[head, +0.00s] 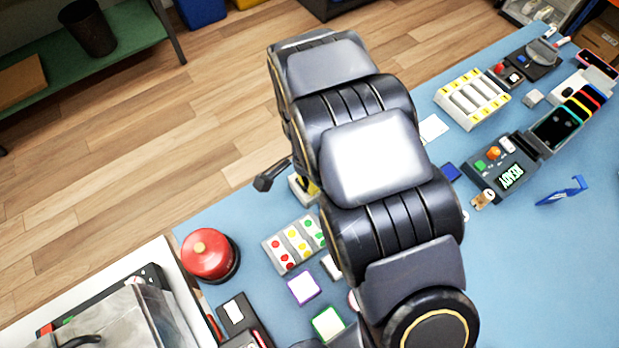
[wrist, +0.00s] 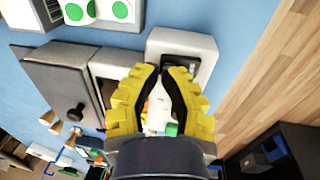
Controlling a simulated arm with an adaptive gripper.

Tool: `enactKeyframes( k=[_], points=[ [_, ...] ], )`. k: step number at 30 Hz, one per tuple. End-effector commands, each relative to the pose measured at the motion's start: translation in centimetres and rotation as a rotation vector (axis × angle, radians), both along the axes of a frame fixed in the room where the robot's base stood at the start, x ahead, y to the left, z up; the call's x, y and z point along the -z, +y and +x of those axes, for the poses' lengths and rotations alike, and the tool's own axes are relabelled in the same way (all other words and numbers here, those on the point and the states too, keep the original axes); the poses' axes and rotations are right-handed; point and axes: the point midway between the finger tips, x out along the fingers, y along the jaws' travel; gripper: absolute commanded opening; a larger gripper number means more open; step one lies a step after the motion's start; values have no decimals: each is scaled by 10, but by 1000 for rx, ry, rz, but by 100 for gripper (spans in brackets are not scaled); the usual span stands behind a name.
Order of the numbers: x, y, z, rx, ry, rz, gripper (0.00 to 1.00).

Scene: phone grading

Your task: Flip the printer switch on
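In the wrist view, a white box with rounded corners (wrist: 203,44) carries a dark recessed panel (wrist: 184,66), which looks like the switch. My gripper (wrist: 159,70) has yellow fingers with black pads. Their tips come together just in front of this box, with a narrow gap farther back and nothing clearly held. Whether the tips touch the switch, and which way it is set, I cannot tell. In the head view, my arm covers most of this area; only a bit of yellow finger and a pale box edge (head: 297,190) show.
A grey box with a black knob (wrist: 74,112) stands left of my gripper in the wrist view. In the head view, a sticker tray (head: 280,255), a red button (head: 209,255) and a device reading READY (head: 510,178) are on the blue table (head: 255,215).

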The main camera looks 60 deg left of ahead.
Motion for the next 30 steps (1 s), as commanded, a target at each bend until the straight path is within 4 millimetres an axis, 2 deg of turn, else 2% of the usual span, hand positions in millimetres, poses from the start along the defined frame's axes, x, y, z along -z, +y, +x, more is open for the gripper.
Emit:
enactKeyframes(
  k=[6, 13, 30],
  points=[
    [6, -3, -1, 2, 5, 69, 0],
    [6, -2, 0, 0, 4, 66, 0],
    [-10, -2, 0, 0, 4, 64, 0]
  ],
)
